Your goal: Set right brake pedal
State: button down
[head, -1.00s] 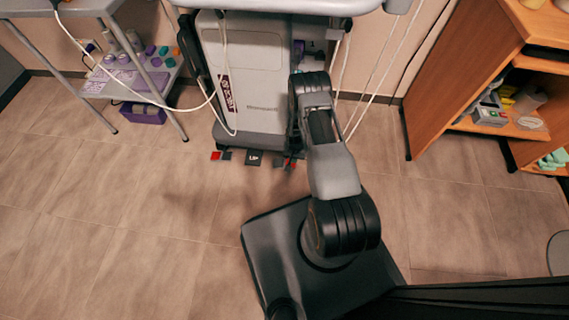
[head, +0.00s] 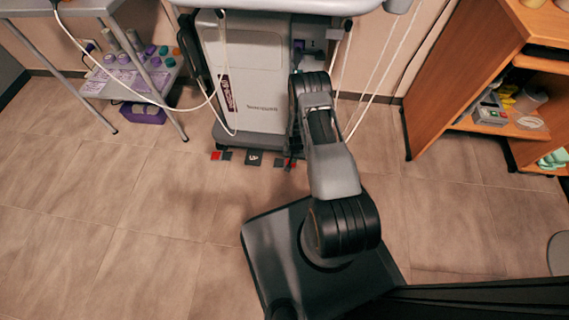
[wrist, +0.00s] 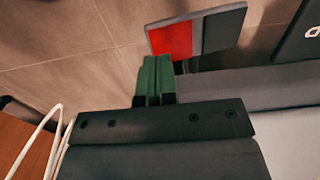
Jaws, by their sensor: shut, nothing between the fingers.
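The right brake pedal is a flat plate, half red and half grey (wrist: 197,34), at the top of the wrist view. In the head view it shows small at the foot of the grey machine, right of the black middle pedal (head: 254,158), its red part (head: 290,164) beside the arm. My gripper (wrist: 156,62) has green fingers pressed together with nothing between them. Their tips are close to the red end of the pedal in the wrist view; I cannot tell whether they touch it. In the head view the fingers are hard to make out by the dark arm end.
The grey machine (head: 258,75) stands behind the pedals, with a red-and-grey left pedal (head: 216,156) at its foot. Cables hang at its sides. A trolley (head: 170,101) is on the left, an orange wooden cabinet (head: 455,70) on the right. The floor in front is clear.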

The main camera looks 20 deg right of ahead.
jog(key=shift+f+b, duration=1.65)
jog(key=shift+f, duration=0.15)
jog(key=shift+r, duration=0.1)
jog(key=shift+r+p, duration=2.55)
jog(key=shift+r, duration=0.95)
